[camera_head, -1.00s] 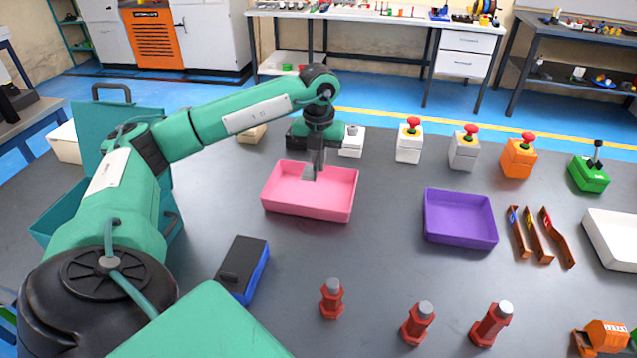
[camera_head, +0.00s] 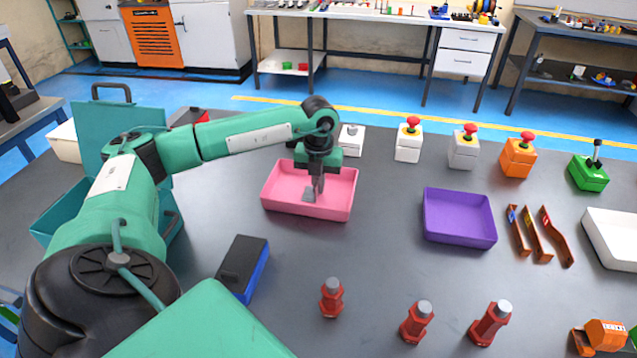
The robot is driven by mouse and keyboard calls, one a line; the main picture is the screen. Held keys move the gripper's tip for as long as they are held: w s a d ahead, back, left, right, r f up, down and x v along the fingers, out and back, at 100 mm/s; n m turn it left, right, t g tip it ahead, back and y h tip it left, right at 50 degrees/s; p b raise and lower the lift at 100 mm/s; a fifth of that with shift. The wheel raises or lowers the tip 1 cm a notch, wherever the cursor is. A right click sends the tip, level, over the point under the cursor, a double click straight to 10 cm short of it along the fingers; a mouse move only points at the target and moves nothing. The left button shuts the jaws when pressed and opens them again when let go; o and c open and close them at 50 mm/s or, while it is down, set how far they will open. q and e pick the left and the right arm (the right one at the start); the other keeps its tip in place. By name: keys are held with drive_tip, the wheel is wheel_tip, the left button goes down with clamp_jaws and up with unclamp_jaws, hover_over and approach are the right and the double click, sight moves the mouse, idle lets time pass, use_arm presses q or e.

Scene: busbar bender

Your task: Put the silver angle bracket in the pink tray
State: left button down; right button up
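The pink tray (camera_head: 282,202) stands on the dark grey table, left of the picture's middle. My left gripper (camera_head: 318,190) points down inside the tray's outline, over its right half. Its fingers are close together on the small silver angle bracket (camera_head: 309,194), which shows as a grey plate low in the tray. I cannot tell whether the bracket touches the tray floor. The fingers hide part of the bracket. My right gripper is not in view.
A purple tray (camera_head: 460,218) stands to the right, with brown bent bars (camera_head: 537,236) beyond it. Several button boxes, such as the white one (camera_head: 408,146), line the back. A black and blue box (camera_head: 243,268) and red bolts (camera_head: 332,298) are nearer.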

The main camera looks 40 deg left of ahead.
use_arm(q)
drive_tip(key=c, duration=1.7)
unclamp_jaws()
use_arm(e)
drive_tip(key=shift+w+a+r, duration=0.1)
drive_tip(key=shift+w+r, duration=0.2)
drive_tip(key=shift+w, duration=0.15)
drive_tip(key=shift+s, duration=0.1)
use_arm(q)
drive_tip(key=shift+r, duration=0.1)
